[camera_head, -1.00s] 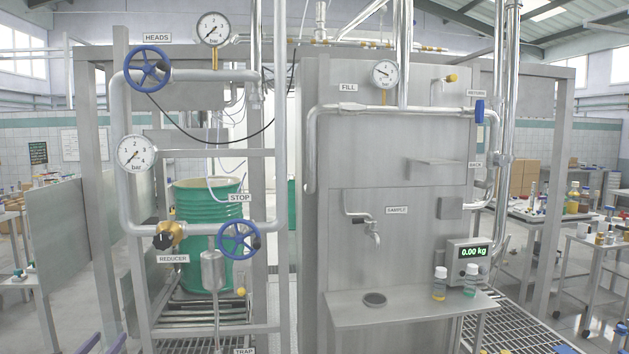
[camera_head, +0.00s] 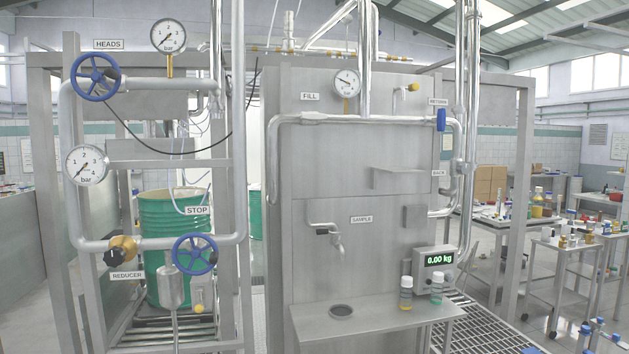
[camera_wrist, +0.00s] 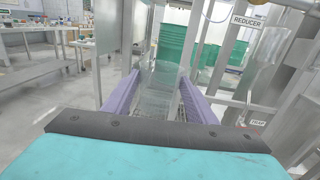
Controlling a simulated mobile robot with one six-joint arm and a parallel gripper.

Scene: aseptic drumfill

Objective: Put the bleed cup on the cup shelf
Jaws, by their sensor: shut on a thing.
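My gripper (camera_wrist: 160,82) shows in the wrist view with two purple fingers. It is shut on a clear, see-through cup (camera_wrist: 157,92), which I take as the bleed cup. The cup stands out between the fingers; its lower part is hard to make out. In the head view neither gripper nor cup shows. A small bare metal shelf (camera_head: 400,172) juts from the steel panel, above the SAMPLE label; no label names it as the cup shelf. A wider bench (camera_head: 385,318) lies lower, below the sample tap (camera_head: 337,240).
Pipes and blue handwheels (camera_head: 194,254) stand at the left, before a green drum (camera_head: 170,215). The wrist view shows a side table (camera_wrist: 40,50) and open floor.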

